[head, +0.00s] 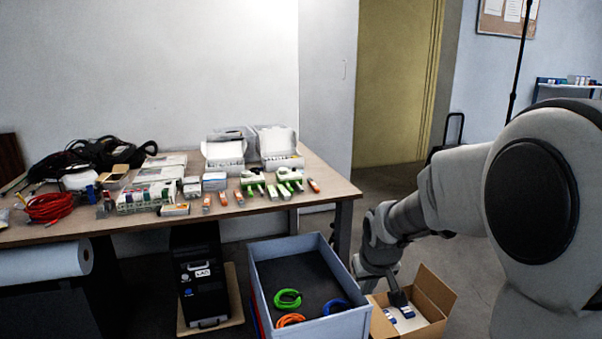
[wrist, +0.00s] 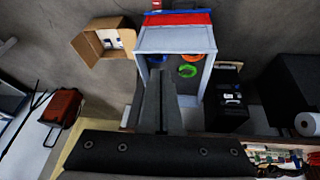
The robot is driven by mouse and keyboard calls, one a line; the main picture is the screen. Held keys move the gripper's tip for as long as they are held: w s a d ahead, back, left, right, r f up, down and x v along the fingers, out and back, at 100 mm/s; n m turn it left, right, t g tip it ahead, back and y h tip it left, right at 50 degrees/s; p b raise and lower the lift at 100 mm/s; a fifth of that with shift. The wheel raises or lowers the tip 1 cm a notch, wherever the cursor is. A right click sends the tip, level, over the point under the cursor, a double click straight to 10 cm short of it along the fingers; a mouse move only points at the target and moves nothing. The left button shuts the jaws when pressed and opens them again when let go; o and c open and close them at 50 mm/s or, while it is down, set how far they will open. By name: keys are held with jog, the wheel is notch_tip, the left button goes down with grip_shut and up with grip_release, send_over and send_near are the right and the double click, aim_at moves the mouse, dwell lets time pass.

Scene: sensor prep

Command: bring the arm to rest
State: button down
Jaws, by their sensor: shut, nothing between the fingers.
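My arm reaches from the right side of the head view down to my gripper (head: 399,300), which shows in front of the open cardboard box (head: 440,290). In the wrist view my gripper (wrist: 160,75) shows as two long dark fingers pressed together, with nothing between them. The fingers overlap the near part of the grey bin (wrist: 142,65) in that view, and the cardboard box (wrist: 88,45) lies apart to the left. I cannot tell the exact height of the fingertips above the floor.
The grey bin (head: 258,290) holds green, orange and blue cable coils. A wooden table (head: 330,188) carries boxes, tools and cables. A black computer tower (head: 200,275) stands under it. A dark case with a handle (head: 452,130) stands at the back. Floor behind the box is open.

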jog(key=s+r+m, duration=0.1)
jog(key=s+r, duration=0.4)
jog(key=s, duration=0.8)
jog(key=s+r+m, duration=0.1)
jog(key=s+r, duration=0.5)
jog(key=s, duration=0.7)
notch_tip(320, 180, up, 23)
jog(key=p, duration=2.3)
jog(key=shift+w+t, duration=0.15)
jog(key=shift+t, duration=0.15)
